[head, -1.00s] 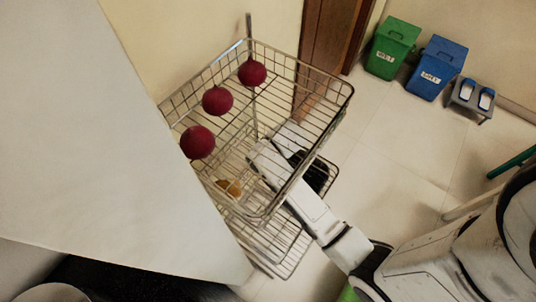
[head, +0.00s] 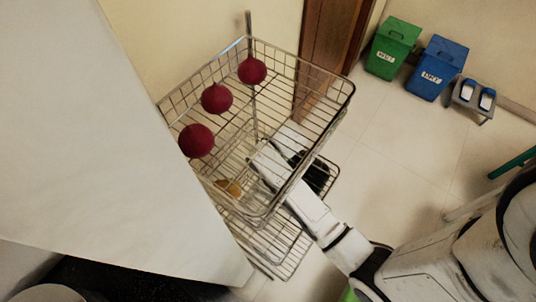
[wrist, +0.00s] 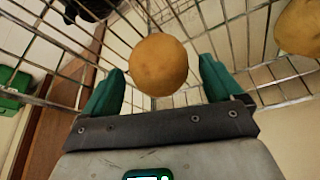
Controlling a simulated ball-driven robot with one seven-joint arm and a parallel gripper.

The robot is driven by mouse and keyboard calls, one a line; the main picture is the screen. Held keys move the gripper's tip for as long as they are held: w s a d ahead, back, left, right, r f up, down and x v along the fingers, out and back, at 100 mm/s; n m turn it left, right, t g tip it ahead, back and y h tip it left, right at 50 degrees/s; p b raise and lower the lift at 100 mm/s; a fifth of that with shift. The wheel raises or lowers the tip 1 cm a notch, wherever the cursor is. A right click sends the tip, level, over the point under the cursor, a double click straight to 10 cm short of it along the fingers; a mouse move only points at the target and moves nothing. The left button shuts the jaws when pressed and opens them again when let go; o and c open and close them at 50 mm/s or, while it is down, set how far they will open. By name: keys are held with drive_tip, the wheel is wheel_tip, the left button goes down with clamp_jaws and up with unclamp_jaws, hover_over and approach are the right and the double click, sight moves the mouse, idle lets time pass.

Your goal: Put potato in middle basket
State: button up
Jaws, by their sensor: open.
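A brown potato (wrist: 158,65) shows in the wrist view between and just beyond the green fingertips of my gripper (wrist: 161,78). The fingers stand apart, with a gap on each side of the potato. A second potato (wrist: 299,27) is at the upper right of that view. In the head view, a yellow-brown potato (head: 229,187) shows through the wires in the middle basket (head: 262,222), below the top basket (head: 352,92). My arm reaches in under the top basket there, and its fingers are hard to make out behind the wires.
Three dark red round items, one of them an onion-like ball (head: 197,141), are in the top basket. A dark object (head: 314,176) sits at the rack's right side. A white panel (head: 100,130) borders the rack on the left. Green (head: 393,48) and blue (head: 437,68) bins stand farther back.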

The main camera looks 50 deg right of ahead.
drive_tip(key=shift+r, duration=0.1)
drive_tip(key=shift+s+r, duration=0.1)
drive_tip(key=shift+r, duration=0.2)
drive_tip(key=s+a, duration=0.1)
drive_tip(key=s, duration=0.2)
drive_tip(key=s+a, duration=0.2)
drive_tip(key=s, duration=0.2)
drive_tip(key=s+a, duration=0.1)
drive_tip(key=s, duration=0.3)
drive_tip(key=shift+s+a+r, duration=0.15)
drive_tip(key=shift+a+r, duration=0.1)
drive_tip(key=shift+a, duration=0.15)
